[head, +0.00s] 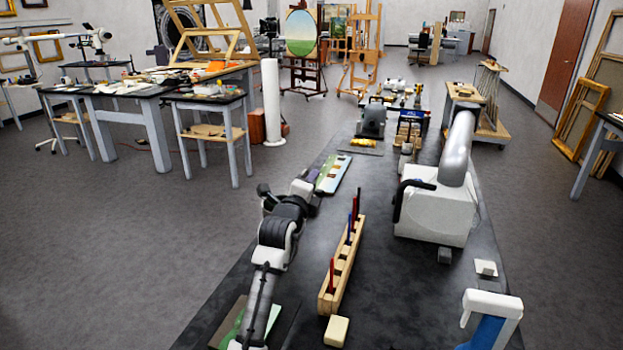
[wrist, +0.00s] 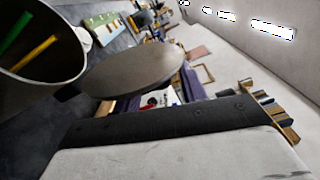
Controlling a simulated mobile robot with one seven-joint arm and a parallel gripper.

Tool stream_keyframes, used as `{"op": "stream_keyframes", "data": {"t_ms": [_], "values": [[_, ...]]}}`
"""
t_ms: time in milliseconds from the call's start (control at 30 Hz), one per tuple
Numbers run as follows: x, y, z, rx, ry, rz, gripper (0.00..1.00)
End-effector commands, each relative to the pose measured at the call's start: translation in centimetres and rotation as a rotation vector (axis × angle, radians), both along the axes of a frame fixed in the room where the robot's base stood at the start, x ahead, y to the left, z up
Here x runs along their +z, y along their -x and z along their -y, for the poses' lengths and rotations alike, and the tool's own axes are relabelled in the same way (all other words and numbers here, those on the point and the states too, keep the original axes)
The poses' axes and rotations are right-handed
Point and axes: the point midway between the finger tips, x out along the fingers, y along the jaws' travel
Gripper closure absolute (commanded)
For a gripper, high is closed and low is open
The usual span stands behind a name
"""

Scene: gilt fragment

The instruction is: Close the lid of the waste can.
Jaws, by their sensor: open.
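The waste can (wrist: 45,55) shows at the upper left of the wrist view, its round mouth open with a green and a yellow stick inside. Its round grey-brown lid (wrist: 135,76) stands open beside the mouth. My gripper (wrist: 160,93) is open, its purple fingers apart with nothing gripped between them. The lid lies in front of part of the left finger; I cannot tell whether they touch. In the head view my arm reaches forward along the left of the dark bench, and I cannot make out the can and lid clearly there.
On the dark bench (head: 385,285) are a wooden rack with upright sticks (head: 340,265), a pale block (head: 336,331), a coloured chart (head: 333,174) and a white machine with a thick grey pipe (head: 433,214). Open floor lies left of the bench.

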Motion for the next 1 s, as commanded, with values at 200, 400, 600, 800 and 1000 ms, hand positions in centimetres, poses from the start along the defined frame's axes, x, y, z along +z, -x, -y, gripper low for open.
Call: {"op": "stream_keyframes", "data": {"t_ms": [200,400,600,800,1000], "values": [[0.01,-0.61,0.18,0.001,0.0,0.001,0.58],[-0.01,-0.59,0.17,0.001,0.0,0.001,0.62],[-0.01,-0.57,0.16,0.001,0.0,0.001,0.88],[0.0,-0.55,0.17,0.001,0.0,0.001,1.0],[-0.02,-0.74,0.16,0.0,0.004,0.0,1.0]]}}
